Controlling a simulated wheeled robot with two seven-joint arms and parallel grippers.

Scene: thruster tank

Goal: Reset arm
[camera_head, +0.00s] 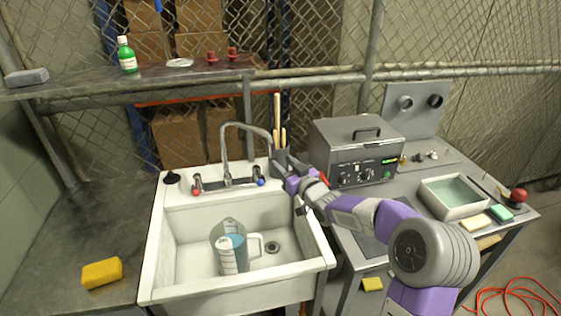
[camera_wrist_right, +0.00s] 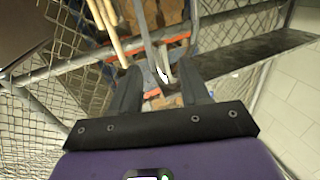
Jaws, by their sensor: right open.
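My right arm (camera_head: 365,215) reaches in from the lower right over the right part of the sink. Its gripper (camera_head: 283,173) is at the sink's back right, close to the faucet and a dark holder (camera_head: 280,155) with wooden-handled tools. In the right wrist view, the two dark fingers (camera_wrist_right: 158,88) stand apart. I see nothing gripped between them; the faucet's metal pipe and the wooden handles (camera_wrist_right: 105,30) show beyond the tips. My left gripper is not in view.
The white sink (camera_head: 158,255) holds a measuring jug (camera_head: 229,247). A yellow sponge (camera_head: 102,273) lies on the left counter. A metal tank (camera_head: 355,150) and a tray (camera_head: 453,211) stand on the right table. A shelf (camera_head: 80,87) crosses the back left.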

